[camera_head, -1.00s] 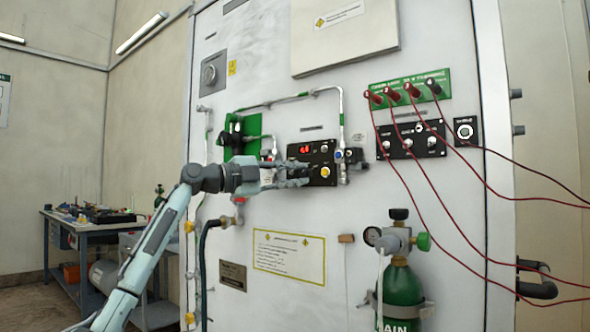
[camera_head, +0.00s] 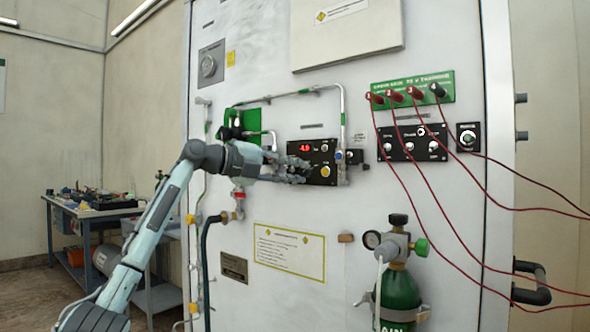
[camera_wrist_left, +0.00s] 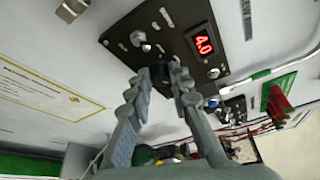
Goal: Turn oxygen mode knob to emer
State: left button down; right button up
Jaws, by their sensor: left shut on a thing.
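The black regulator panel (camera_head: 304,149) with a red digital display is on the white wall unit, in the middle of the head view. It also shows upside down in the wrist view (camera_wrist_left: 170,28). My left gripper (camera_head: 303,172) reaches the panel's lower edge from the left. In the wrist view its two fingers (camera_wrist_left: 160,76) are closed around a small dark knob (camera_wrist_left: 158,70) on the panel's face. The fingers hide most of the knob, so its setting and label cannot be read. My right gripper is not in view.
Metal pipes (camera_head: 342,110) run above and right of the panel. A green valve plate (camera_head: 240,119) is close to my left wrist. Red cables (camera_head: 405,150) hang at the right. A green cylinder (camera_head: 398,290) stands below. A workbench (camera_head: 95,212) is at the far left.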

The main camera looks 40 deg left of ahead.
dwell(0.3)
pick_arm(q)
jog(key=c, duration=1.4)
grip_release()
jog(key=shift+o, duration=0.2)
jog(key=v, duration=1.2)
